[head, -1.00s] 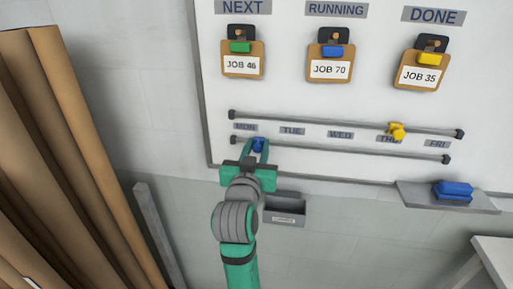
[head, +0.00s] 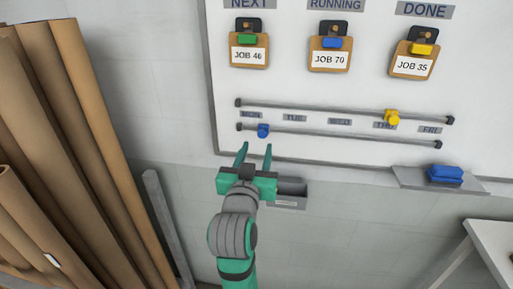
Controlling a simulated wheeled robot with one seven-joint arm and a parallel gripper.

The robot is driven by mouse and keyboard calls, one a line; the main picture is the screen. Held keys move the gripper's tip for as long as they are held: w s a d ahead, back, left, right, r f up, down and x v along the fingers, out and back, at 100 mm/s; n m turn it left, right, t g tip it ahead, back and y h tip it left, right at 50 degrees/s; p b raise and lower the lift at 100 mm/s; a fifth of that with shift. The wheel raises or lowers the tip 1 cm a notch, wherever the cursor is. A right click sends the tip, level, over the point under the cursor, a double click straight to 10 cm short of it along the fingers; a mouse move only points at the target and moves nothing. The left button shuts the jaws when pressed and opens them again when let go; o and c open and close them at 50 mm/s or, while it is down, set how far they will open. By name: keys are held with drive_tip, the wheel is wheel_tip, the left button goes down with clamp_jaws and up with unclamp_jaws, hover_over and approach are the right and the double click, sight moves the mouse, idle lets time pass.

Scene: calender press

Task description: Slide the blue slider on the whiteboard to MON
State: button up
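The blue slider (head: 263,131) sits on the lower rail (head: 340,137), near its left end, below and slightly right of the MON label (head: 251,115). My gripper (head: 254,152) is open and empty. Its two green fingers point up at the whiteboard (head: 330,90), with the tips a little below the slider and apart from it in the picture. The yellow slider (head: 392,117) is on the upper rail (head: 320,109) at the THU label, which it partly hides.
Job cards on clips hang above the rails, such as JOB 70 (head: 329,58). A ledge (head: 410,180) with a blue eraser-like block (head: 445,174) is at the lower right. A small grey box (head: 289,200) is beside my gripper. Brown rolls (head: 85,120) stand at the left.

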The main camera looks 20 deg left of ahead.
sight(262, 134)
drive_tip(key=shift+s+d, duration=0.2)
drive_tip(key=shift+s, duration=0.55)
drive_tip(key=w, duration=0.6)
drive_tip(key=w+a, duration=0.1)
drive_tip(key=w, duration=0.2)
clamp_jaws()
